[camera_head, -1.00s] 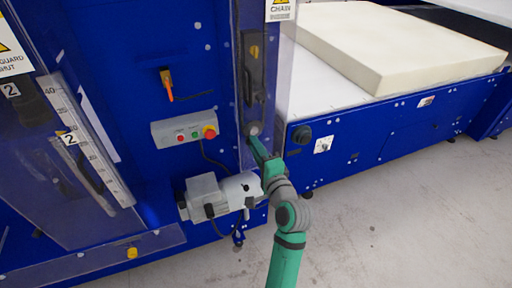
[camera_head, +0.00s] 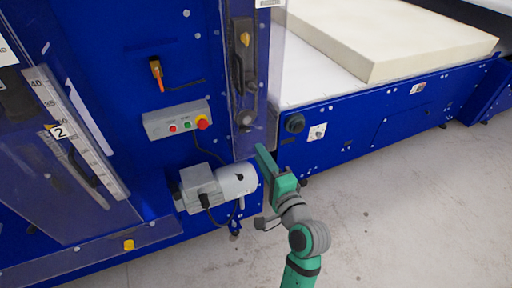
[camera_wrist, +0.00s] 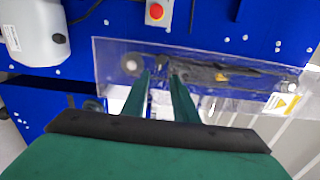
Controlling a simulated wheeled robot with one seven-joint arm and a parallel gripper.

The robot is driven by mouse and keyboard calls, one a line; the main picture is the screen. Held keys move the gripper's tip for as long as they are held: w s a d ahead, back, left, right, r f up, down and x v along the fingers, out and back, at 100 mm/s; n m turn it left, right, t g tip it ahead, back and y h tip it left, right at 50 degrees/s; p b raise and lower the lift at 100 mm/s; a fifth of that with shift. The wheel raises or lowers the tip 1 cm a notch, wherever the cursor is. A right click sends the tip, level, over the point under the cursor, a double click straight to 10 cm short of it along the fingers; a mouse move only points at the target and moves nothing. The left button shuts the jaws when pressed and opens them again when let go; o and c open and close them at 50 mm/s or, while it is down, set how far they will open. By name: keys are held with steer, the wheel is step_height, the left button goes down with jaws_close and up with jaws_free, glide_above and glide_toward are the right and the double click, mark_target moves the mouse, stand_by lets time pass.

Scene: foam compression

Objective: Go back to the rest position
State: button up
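My gripper (camera_head: 268,160) is at the end of my green and grey arm, low in the middle of the head view. It stands in front of the blue machine, just right of the grey motor and below the clear guard's lower end. In the wrist view two green fingers (camera_wrist: 160,82) stand apart with nothing held between them. The clear guard panel (camera_wrist: 225,92) with a round knob (camera_wrist: 131,64) shows beyond the fingertips. In the head view this knob (camera_head: 245,119) is above the fingertips, apart from them.
The grey motor (camera_head: 205,188) juts out close to my gripper. A control box (camera_head: 176,120) with a red button is above it. A cream foam block (camera_head: 400,40) lies on the white bed at the back right. Grey floor (camera_head: 410,200) is clear on the right.

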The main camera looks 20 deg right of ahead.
steer(key=shift+s, duration=0.6)
steer(key=s+a+f+n+g+h, duration=0.1)
steer(key=s+a+f+n, duration=0.25)
steer(key=s+f, duration=0.4)
steer(key=s+a+f+n+g+h, duration=0.15)
steer(key=s+a+f, duration=0.35)
steer(key=f, duration=0.5)
steer(key=s+a+n+y, duration=0.1)
steer(key=s+a+n, duration=0.5)
steer(key=s, duration=0.4)
steer(key=s+a+f+n+y, duration=0.1)
steer(key=s+a+n, duration=0.4)
steer(key=s, duration=0.6)
steer(key=shift+a+f+n, duration=0.25)
steer(key=shift+a+n, duration=0.15)
steer(key=shift+n, duration=0.5)
steer(key=shift+o, duration=0.2)
